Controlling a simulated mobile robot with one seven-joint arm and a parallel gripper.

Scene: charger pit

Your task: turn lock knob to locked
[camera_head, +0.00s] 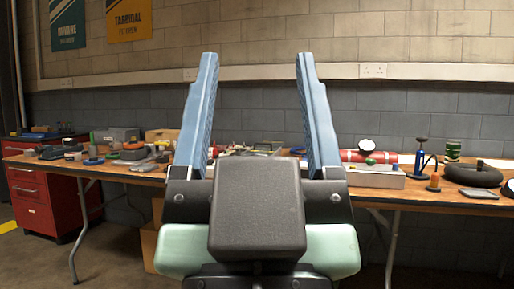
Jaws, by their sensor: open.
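My gripper (256,60) fills the middle of the head camera view, with its two blue fingers pointing up and spread wide apart. It is open, and nothing is between the fingers except the view of the wall and table behind. I cannot make out a lock knob anywhere in this view. The gripper's dark body and fingers hide part of the table behind them.
A long wooden workbench (438,196) stands behind my gripper along the grey block wall, cluttered with tools and parts. A red cylinder (350,156), a black tyre-like ring (473,175) and a green can (453,150) lie right. A red drawer cabinet (33,200) stands left.

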